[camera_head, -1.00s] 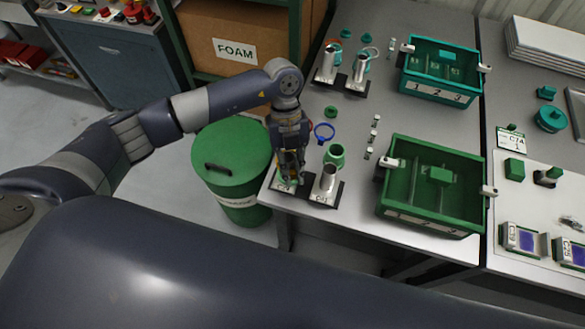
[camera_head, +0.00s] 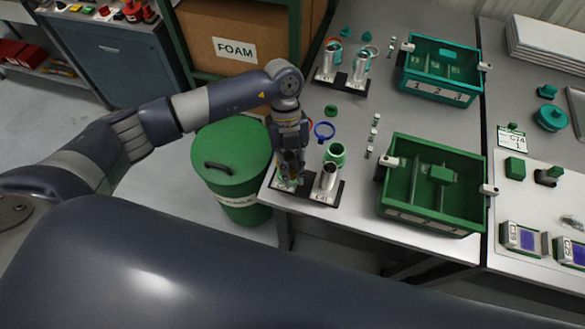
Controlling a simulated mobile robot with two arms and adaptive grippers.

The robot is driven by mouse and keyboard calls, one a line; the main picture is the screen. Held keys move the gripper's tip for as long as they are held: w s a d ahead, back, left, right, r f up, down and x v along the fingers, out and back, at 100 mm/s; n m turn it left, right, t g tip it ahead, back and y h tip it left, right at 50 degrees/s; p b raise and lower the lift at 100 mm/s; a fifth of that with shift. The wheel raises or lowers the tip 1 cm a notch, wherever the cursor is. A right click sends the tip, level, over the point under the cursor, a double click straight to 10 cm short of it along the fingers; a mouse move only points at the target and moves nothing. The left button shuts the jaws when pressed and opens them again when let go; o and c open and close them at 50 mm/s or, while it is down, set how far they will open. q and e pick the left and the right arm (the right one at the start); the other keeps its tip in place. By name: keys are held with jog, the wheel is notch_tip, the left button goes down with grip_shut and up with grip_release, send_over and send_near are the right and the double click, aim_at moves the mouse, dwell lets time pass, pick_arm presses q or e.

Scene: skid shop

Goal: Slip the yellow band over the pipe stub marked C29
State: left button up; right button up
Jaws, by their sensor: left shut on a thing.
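My left gripper (camera_head: 291,172) points down at the near left corner of the grey table, over the left end of a black two-stub base (camera_head: 312,193). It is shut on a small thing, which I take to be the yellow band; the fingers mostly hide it. The left stub is also hidden behind the gripper, so I cannot tell whether the band is around it. A silver pipe stub (camera_head: 328,177) stands upright on the base's right end. The base labels are too small to read surely, so I cannot tell which stub is C29. My right gripper is out of view.
A second two-stub base (camera_head: 343,87) is farther back. A green drum (camera_head: 232,150) stands left of the table.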

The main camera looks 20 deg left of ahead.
aim_at(292, 177)
pick_arm(q)
jog(key=shift+f, duration=0.4)
dwell(1.0)
jog(key=shift+f, duration=0.15)
jog(key=shift+f+b, duration=0.4)
jog(key=shift+b, duration=0.1)
jog(key=shift+f, duration=0.15)
dwell(0.3)
jog(key=shift+f+b, duration=0.3)
jog(key=shift+f, duration=0.3)
jog(key=o, duration=0.8)
jog(key=shift+o, duration=0.4)
